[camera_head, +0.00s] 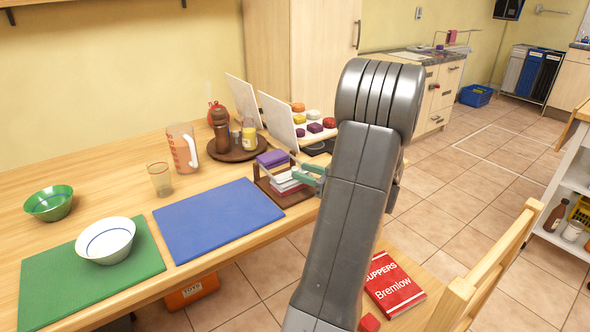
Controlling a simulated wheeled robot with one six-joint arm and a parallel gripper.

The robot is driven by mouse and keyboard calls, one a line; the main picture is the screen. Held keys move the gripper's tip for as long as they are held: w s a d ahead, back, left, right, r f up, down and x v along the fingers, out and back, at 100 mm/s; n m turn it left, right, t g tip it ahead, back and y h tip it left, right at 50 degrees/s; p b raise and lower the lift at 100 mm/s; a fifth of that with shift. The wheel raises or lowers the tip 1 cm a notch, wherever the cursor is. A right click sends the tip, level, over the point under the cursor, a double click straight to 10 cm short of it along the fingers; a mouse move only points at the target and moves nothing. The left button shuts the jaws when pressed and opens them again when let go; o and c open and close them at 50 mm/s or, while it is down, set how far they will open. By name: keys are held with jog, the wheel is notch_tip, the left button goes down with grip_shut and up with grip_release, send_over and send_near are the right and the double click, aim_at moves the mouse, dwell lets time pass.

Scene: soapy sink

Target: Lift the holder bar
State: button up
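A brown wooden holder (291,200) stands at the right end of the table, with a purple stack (272,158) and white and pink napkins (287,182) in it. A thin bar (268,174) runs slantwise across the holder above the napkins; its right end is hard to make out. My gripper (310,174) shows as small grey-green parts at the holder's right side, close to the bar. My arm hides the rest of the gripper. I cannot tell whether its fingers touch or grip the bar.
A blue mat (217,219) and a green mat (60,285) with a white bowl (106,240) lie to the left. A round tray (232,153) with bottles and upright white boards (280,122) stand behind the holder. A chair with a red book (393,284) is in front right.

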aim_at(295, 168)
jog(key=shift+x, duration=1.85)
grip_shut()
